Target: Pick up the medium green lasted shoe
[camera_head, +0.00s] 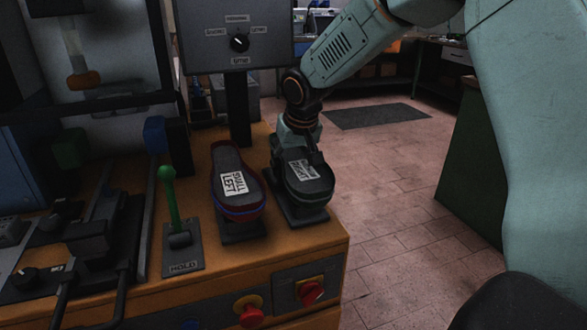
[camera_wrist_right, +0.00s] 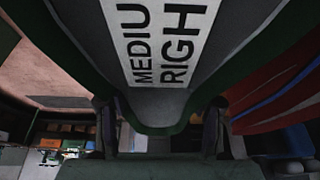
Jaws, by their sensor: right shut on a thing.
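The medium green lasted shoe (camera_head: 309,186) sits sole up on a dark stand at the right edge of the orange bench. Its white label is hard to read in the head view. In the right wrist view this shoe (camera_wrist_right: 160,103) fills the upper middle, with dark green edges and a label reading "MEDIU" and "RIGH". My right gripper (camera_head: 300,148) reaches down onto the shoe's far end and is shut on it; its fingers stand on both sides of that end in the wrist view. My left gripper is not in view.
A second shoe (camera_head: 240,187) with red and blue edges, labelled "SMALL LEFT", stands close to the left. A green-handled lever (camera_head: 170,200) is farther left. A grey control panel (camera_head: 238,38) on a post rises behind. Open tiled floor (camera_head: 400,210) lies to the right.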

